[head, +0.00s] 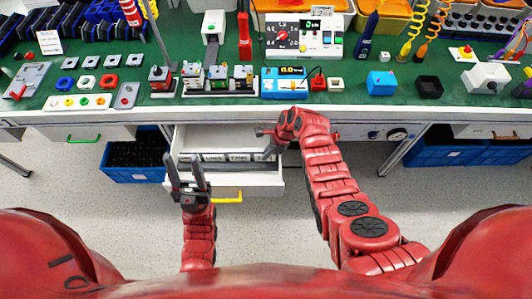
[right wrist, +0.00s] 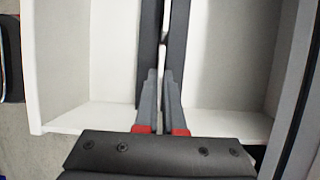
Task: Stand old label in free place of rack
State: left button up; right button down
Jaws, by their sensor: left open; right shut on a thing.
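The rack (head: 228,166) is a dark grey strip across the open white drawer, with several pale labels standing in it. My right gripper (head: 266,143) is at the drawer's right side, just right of the rack. In the right wrist view, its long dark fingers (right wrist: 162,60) lie nearly together with a thin thing edge-on between them, most likely the old label, which they largely hide. I cannot tell which rack place is free. My left gripper (head: 187,164) is open and empty at the drawer's left front corner, fingers pointing up.
The drawer (head: 262,180) has a yellow handle (head: 228,197). A green bench (head: 140,65) above carries several devices, including a blue meter (head: 283,82) and a red-knobbed switch panel (head: 304,36). A blue crate (head: 133,160) stands left of the drawer.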

jog(key=shift+w+f, duration=0.1)
jog(key=c, duration=1)
grip_release()
jog(key=b+v, duration=0.1)
jog(key=v, duration=1.1)
